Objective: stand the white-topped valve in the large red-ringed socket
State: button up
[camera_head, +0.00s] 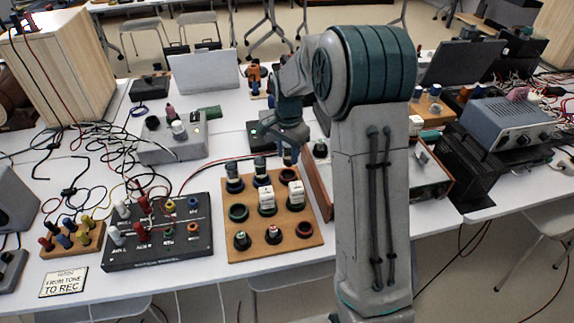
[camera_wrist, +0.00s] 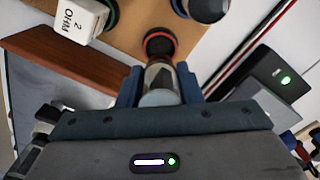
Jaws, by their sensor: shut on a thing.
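My gripper (camera_wrist: 159,88) is shut on a valve (camera_wrist: 160,97) with a pale grey-white round top and a dark and tan body. In the wrist view the valve's lower end overlaps the near side of a red-ringed socket (camera_wrist: 160,43) with a dark middle. I cannot tell whether it is touching. In the head view my gripper (camera_head: 288,156) is over the far right corner of the wooden socket board (camera_head: 225,258), and the held valve is mostly hidden there. Another red-ringed socket (camera_head: 273,234) shows in the board's front row.
White box-topped pieces (camera_head: 295,193) (camera_wrist: 80,18) stand beside the socket under my gripper. A brown wooden box edge (camera_head: 318,185) borders the board's right side. A black panel (camera_head: 157,240) lies left.

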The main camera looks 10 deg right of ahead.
aim_at(288, 165)
notch_tip(288, 165, down, 5)
jog(key=shift+r, duration=0.1)
dwell(0.3)
jog(key=shift+f+b, duration=0.35)
jog(key=shift+f, duration=0.1)
jog(key=o, duration=1)
jog(key=shift+r, duration=0.1)
jog(key=shift+c, duration=0.2)
jog(key=shift+r, duration=0.1)
